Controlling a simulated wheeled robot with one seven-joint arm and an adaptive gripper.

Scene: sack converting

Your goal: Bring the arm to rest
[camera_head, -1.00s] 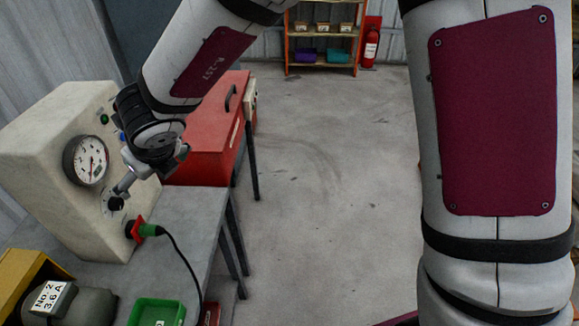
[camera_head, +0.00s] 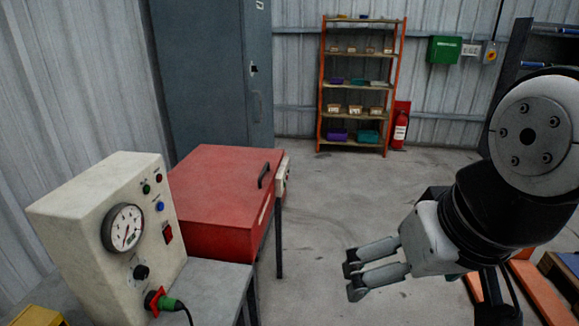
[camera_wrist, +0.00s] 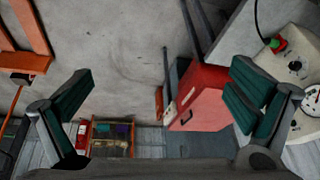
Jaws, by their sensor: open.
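My gripper (camera_head: 358,273) is at the lower right of the head view, over open floor and to the right of the red chest. Its fingers point left and are apart, with nothing between them. In the wrist view both fingers (camera_wrist: 155,106) show wide apart, at the left and right, with floor and the red chest beyond. The cream control box (camera_head: 110,235) stands at the left of the head view, with a dial gauge (camera_head: 123,228), a black knob (camera_head: 141,272) and a green plug (camera_head: 166,302). My gripper is well clear of it.
The red chest (camera_head: 215,190) with a black handle stands behind the grey bench (camera_head: 215,280). An orange shelf rack (camera_head: 358,85) and a fire extinguisher (camera_head: 400,130) stand at the back. Orange metalwork (camera_head: 540,290) lies at the lower right. The floor between is clear.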

